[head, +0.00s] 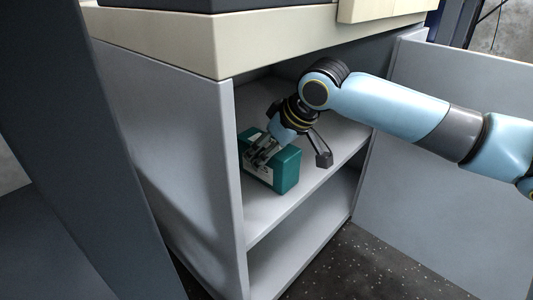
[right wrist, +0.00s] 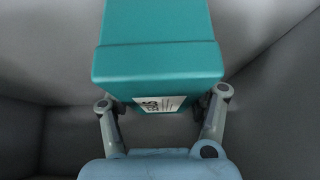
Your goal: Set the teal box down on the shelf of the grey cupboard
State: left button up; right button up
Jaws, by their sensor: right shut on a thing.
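The teal box (head: 285,170) is inside the open grey cupboard (head: 185,130), at the left part of its upper shelf (head: 325,160). It also shows large in the right wrist view (right wrist: 158,55), with a white label on its lower face. My right gripper (head: 262,152) is shut on the box from above, with its fingers (right wrist: 163,103) on either side of it. The box looks to be at or very near the shelf surface; I cannot tell whether it touches. My left gripper is in neither view.
A cream top (head: 225,40) overhangs the cupboard. The cupboard's left wall stands close to the box. An open grey door (head: 460,150) is on the right, behind my right arm. A lower compartment (head: 310,225) looks empty. The shelf right of the box is clear.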

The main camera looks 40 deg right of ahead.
aim_at(293, 154)
jog(key=shift+f, duration=0.1)
dwell(0.3)
jog(key=o, duration=1.4)
